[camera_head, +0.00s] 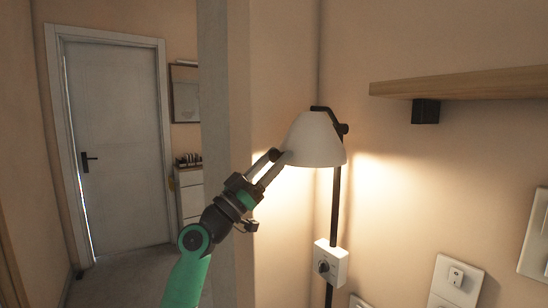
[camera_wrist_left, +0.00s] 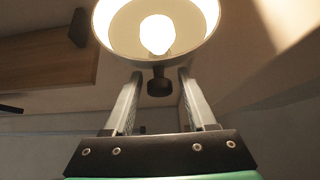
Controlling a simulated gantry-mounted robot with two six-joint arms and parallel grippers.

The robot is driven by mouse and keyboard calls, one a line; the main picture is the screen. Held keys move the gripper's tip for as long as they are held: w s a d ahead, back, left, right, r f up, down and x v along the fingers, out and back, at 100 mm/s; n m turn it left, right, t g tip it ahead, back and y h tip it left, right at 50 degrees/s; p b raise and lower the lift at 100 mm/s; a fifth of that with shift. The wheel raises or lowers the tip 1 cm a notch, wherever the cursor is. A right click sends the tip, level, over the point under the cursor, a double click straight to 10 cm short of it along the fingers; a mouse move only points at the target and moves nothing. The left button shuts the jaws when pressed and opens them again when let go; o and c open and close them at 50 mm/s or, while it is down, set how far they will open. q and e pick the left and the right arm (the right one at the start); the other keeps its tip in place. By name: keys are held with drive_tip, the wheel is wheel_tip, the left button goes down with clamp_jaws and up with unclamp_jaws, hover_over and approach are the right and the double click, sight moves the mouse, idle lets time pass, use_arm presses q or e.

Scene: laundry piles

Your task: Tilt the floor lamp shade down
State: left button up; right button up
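The floor lamp's white shade (camera_head: 315,141) is lit and hangs with its opening facing down, a little above the middle of the head view. Its black pole (camera_head: 335,207) runs down behind it. In the left wrist view the shade's rim (camera_wrist_left: 208,38) and glowing bulb (camera_wrist_left: 157,34) show at the top, with a dark knob (camera_wrist_left: 158,84) below them. My left gripper (camera_head: 281,156) is at the shade's lower left edge. Its fingers are apart with a clear gap between them and no visible grip on the shade. Whether a fingertip touches the rim I cannot tell. My right gripper is out of view.
A white box with a dial (camera_head: 330,264) sits on the pole. A wooden shelf (camera_head: 460,84) juts from the right wall, above white wall plates (camera_head: 455,283). A wall edge (camera_head: 214,110) stands behind my left arm. A closed door (camera_head: 117,150) is farther back.

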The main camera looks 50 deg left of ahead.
use_arm(q)
drive_tip(key=shift+o, duration=0.4)
drive_tip(key=shift+r, duration=0.15)
drive_tip(key=shift+s, duration=0.1)
drive_tip(key=p+v, duration=0.1)
drive_tip(key=v, duration=1)
drive_tip(key=shift+s+f, duration=0.2)
drive_tip(key=shift+f, duration=0.05)
